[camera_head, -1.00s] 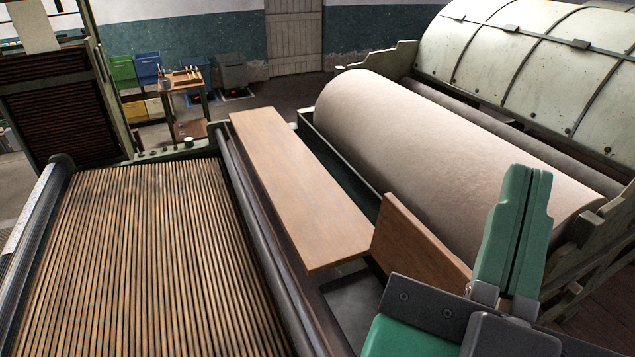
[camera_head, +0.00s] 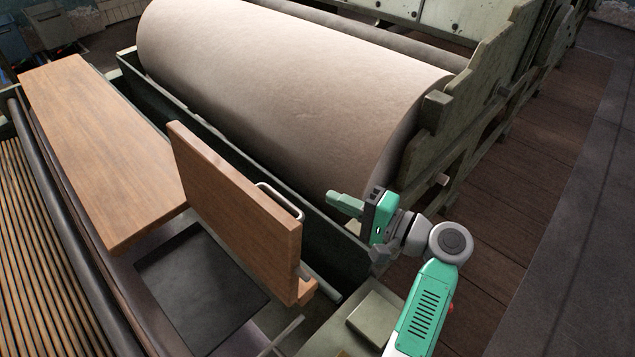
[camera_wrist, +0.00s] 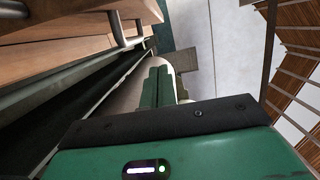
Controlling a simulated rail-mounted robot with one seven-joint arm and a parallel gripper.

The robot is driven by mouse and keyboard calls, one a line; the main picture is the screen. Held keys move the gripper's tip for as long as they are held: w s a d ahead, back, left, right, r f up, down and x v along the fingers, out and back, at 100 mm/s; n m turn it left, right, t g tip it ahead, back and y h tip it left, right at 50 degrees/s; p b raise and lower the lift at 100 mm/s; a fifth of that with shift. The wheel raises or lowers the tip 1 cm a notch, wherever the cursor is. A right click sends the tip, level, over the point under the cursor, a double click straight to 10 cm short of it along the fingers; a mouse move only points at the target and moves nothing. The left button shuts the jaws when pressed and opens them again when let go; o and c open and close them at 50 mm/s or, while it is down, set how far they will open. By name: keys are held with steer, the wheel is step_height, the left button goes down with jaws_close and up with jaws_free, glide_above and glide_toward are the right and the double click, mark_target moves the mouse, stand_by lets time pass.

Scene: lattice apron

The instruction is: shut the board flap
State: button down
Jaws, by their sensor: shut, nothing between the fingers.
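The board flap (camera_head: 230,205), a wooden panel, stands open and nearly upright in the head view. A pale bar handle (camera_head: 280,202) is on its roller-side face. A dark rectangular opening (camera_head: 200,290) lies at its foot on the left. My gripper (camera_head: 333,199) is shut and empty, to the right of the flap on its handle side, apart from it. In the wrist view the closed green fingers (camera_wrist: 158,72) show in the middle. Wood with a metal handle (camera_wrist: 118,28) shows at upper left there, apparently the flap.
A fixed wooden board (camera_head: 100,150) lies flat left of the flap. A large pale roller (camera_head: 290,85) lies behind, with a dark green trough edge (camera_head: 230,140) between it and the flap. The slatted bed (camera_head: 40,270) is at left. Open floor (camera_head: 560,200) is on the right.

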steer(key=f, duration=0.1)
glide_toward(281, 196)
steer(key=w+a+r, duration=0.3)
steer(key=w+a, duration=0.2)
steer(key=shift+y, duration=0.5)
steer(key=shift+s+a+r+p, duration=0.15)
steer(key=shift+s+a+p, duration=0.7)
steer(key=shift+s+a, duration=0.65)
